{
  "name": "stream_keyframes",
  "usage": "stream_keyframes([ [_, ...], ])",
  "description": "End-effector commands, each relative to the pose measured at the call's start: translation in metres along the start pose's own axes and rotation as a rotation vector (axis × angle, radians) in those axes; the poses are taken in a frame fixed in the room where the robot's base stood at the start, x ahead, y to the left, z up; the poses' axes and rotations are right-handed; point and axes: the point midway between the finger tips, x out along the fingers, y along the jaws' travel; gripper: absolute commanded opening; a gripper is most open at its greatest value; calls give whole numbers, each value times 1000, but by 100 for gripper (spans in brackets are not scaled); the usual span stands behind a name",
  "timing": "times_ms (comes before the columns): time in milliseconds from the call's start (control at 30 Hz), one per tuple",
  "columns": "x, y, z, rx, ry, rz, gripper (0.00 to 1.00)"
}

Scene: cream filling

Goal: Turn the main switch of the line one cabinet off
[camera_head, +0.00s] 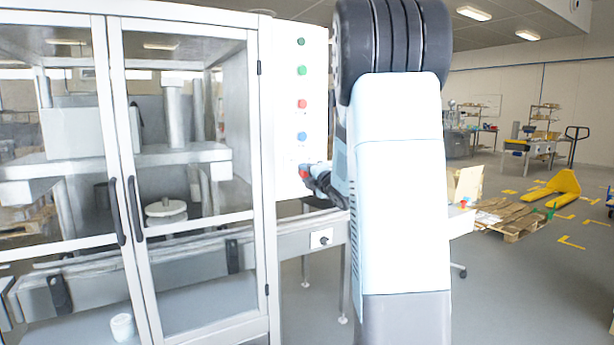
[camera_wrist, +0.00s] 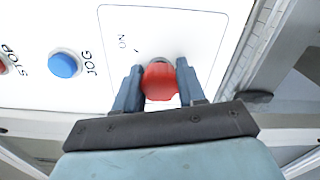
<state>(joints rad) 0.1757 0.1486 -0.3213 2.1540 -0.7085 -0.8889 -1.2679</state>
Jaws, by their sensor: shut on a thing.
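The main switch is a red rotary knob (camera_wrist: 160,82) on the white panel of the cabinet (camera_head: 290,110). In the head view the red knob (camera_head: 304,171) shows low on the panel, below the buttons. My gripper (camera_wrist: 160,85) is shut on the knob, with one dark finger on each side of it. My gripper also shows in the head view (camera_head: 311,175), partly hidden by my arm. Beside the knob the panel is marked "ON" with a small tick. The knob's exact angle is hard to tell because the fingers and wrist cover part of it.
The glass-doored machine (camera_head: 190,130) stands to the left. A conveyor frame (camera_head: 320,228) runs below. A yellow pallet truck (camera_head: 555,188) is far right.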

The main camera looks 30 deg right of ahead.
Motion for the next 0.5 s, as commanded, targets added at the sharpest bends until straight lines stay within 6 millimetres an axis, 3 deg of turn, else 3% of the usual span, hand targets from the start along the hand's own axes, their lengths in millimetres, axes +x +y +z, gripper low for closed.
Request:
stream_keyframes([
  [500, -2, -5, 3, -30, -7, -12, 10],
])
